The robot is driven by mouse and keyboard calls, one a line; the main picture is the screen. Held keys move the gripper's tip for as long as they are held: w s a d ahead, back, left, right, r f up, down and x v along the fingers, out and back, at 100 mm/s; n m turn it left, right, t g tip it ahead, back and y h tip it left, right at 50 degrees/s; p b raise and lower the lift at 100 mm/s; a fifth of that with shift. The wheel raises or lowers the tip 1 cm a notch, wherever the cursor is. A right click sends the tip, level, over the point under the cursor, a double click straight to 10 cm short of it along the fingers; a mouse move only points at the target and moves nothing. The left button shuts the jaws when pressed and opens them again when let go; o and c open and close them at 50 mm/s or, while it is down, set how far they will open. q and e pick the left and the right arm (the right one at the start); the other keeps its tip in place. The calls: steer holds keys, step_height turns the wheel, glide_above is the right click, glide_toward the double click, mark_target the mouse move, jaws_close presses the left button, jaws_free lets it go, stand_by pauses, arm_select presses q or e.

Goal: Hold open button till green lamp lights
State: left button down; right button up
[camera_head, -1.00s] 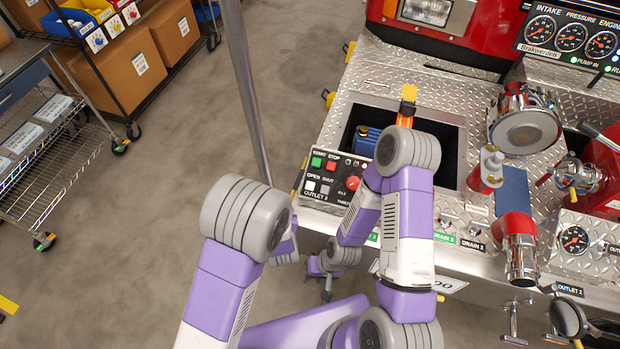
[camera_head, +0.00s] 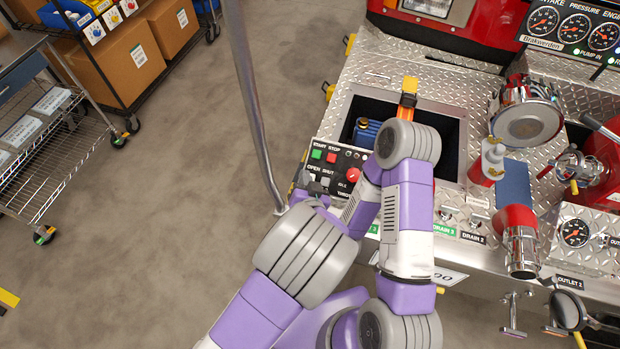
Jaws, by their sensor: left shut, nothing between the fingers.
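The control panel (camera_head: 334,158) on the diamond-plate deck has a green START button (camera_head: 317,155), a red STOP button (camera_head: 332,157), and OPEN and SHUT labels below them. My left gripper (camera_head: 312,185) is shut and empty, small and partly hidden behind my left arm. It is at the OPEN button, which it covers; I cannot tell whether it touches or presses it. Small round lamps (camera_head: 352,155) sit right of STOP; no green glow is discernible there. A red knob (camera_head: 352,175) is at the panel's right. My right arm crosses the panel's lower right side; its gripper is not visible.
An open bay (camera_head: 452,128) with a blue item (camera_head: 366,132) and an orange-yellow piece (camera_head: 408,98) lies behind the panel. A metal pole (camera_head: 250,95) stands left of it. Pump fittings (camera_head: 525,125) crowd the right. Floor (camera_head: 150,240) at left is clear.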

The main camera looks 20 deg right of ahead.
arm_select(q)
steer(key=w+d+f+b, duration=0.2)
steer(key=w+f+b, duration=0.1)
steer(key=f, duration=0.3)
steer(key=shift+f+b, duration=0.25)
steer(key=shift+b, duration=0.5)
steer(key=shift+w+d, duration=0.1)
steer(key=shift+w, duration=0.05)
stand_by(1.2)
steer(key=shift+w+d+f+b, duration=0.1)
steer(key=shift+w+f+b, duration=0.05)
steer(key=shift+f+b, duration=0.15)
steer(key=shift+w+d+f+b, duration=0.15)
steer(key=shift+w+f+b, duration=0.05)
steer(key=shift+f+b, duration=0.25)
stand_by(0.7)
stand_by(2.9)
steer(key=shift+s+a+r+p, duration=0.15)
steer(key=shift+s+r+p, duration=0.05)
steer(key=shift+r+p, duration=0.2)
steer(key=shift+s+a+r+p, duration=0.1)
steer(key=shift+s+r+p, duration=0.1)
steer(key=shift+r+p, duration=0.15)
